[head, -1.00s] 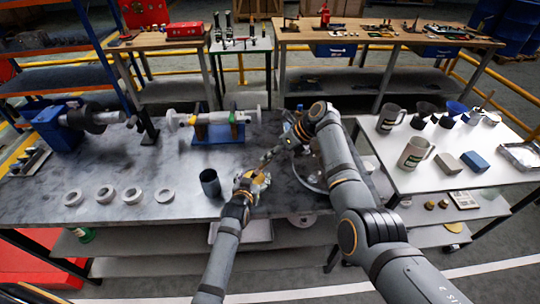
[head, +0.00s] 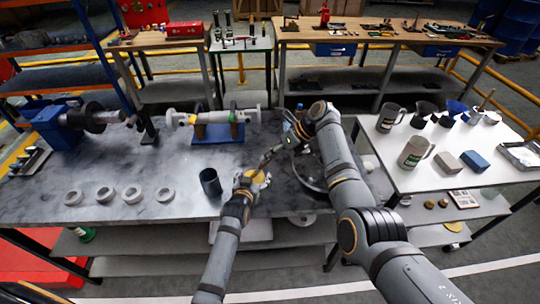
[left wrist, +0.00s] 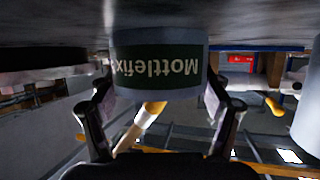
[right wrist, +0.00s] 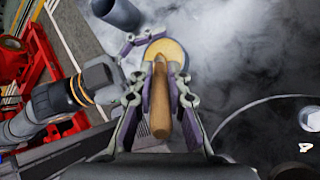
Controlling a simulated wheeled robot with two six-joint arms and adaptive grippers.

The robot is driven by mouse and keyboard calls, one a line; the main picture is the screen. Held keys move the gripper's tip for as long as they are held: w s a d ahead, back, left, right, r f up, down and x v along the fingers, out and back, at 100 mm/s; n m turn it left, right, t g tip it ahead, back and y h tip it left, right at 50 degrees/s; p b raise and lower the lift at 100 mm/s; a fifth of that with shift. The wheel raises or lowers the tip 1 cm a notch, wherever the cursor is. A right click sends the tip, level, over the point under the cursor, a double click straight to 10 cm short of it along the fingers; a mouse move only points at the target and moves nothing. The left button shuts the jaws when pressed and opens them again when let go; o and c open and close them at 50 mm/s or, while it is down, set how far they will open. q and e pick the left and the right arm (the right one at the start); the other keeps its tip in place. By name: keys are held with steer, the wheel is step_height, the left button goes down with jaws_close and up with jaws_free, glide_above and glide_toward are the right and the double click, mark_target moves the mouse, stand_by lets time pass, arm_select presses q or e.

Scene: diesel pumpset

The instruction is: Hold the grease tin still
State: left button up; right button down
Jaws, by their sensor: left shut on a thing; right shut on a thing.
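The grease tin (head: 256,176) stands upright at the front of the grey bench, its round top yellowish. In the left wrist view the tin (left wrist: 157,68) shows upside down with a dark green "Mottlefix" label. My left gripper (head: 250,183) is shut around the tin's sides. My right gripper (right wrist: 160,78) is shut on a wooden-handled tool (right wrist: 160,105), above and beside the tin. In the right wrist view the tool points toward the tin's yellowish top (right wrist: 168,50). Whether its tip touches the grease is hidden.
A dark grey cup (head: 210,182) stands just left of the tin. Several pale rings (head: 132,194) lie along the bench's front left. A shaft on a blue stand (head: 217,134) is behind. A white table (head: 440,183) with mugs and blocks is at the right.

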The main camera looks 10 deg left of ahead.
steer(key=shift+r, duration=3.45)
arm_select(q)
steer(key=o, duration=1.4)
steer(key=shift+o, duration=0.2)
